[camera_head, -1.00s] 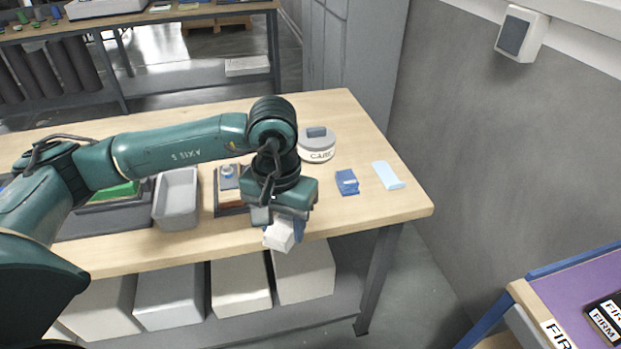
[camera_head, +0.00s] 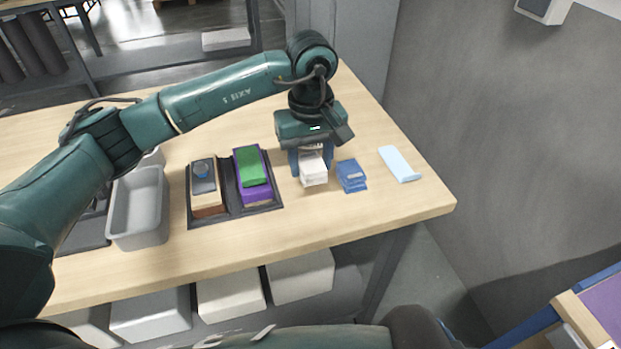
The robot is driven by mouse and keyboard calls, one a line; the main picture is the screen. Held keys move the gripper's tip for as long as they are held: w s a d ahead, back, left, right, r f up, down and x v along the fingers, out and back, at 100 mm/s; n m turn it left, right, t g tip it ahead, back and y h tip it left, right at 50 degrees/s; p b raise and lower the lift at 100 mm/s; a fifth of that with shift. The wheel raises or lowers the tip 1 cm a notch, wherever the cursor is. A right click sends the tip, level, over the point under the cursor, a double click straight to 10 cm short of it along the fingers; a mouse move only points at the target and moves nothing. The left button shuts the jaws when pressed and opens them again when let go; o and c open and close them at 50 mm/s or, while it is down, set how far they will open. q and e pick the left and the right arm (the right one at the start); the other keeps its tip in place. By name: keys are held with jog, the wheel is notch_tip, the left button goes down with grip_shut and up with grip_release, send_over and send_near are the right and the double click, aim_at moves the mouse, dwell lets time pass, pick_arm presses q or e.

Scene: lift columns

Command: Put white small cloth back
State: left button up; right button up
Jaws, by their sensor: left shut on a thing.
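The white small cloth (camera_head: 313,173) is a folded white stack in the camera_head view, right of centre on the wooden table (camera_head: 300,226). My left gripper (camera_head: 311,168) points down and is shut on the white cloth, at or just above the table top; I cannot tell whether the cloth touches the wood. A folded blue cloth (camera_head: 352,176) lies just to the right of it. My right gripper does not show.
A black tray (camera_head: 231,214) with a green and purple block (camera_head: 252,178) and a blue-topped wooden block (camera_head: 205,188) lies left of the gripper. A grey bin (camera_head: 137,217) stands further left. A light blue folded cloth (camera_head: 398,163) lies at the right.

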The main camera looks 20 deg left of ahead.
aim_at(311, 190)
pick_arm(q)
notch_tip(311, 190, down, 4)
jog(key=shift+f, duration=0.25)
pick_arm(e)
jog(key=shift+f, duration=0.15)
pick_arm(q)
jog(key=shift+f, duration=0.1)
jog(key=shift+f, duration=0.2)
jog(key=o, duration=0.5)
jog(key=shift+r, duration=0.1)
jog(key=o, duration=0.4)
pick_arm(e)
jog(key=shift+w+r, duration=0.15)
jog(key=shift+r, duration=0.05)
pick_arm(q)
jog(key=shift+r, duration=0.1)
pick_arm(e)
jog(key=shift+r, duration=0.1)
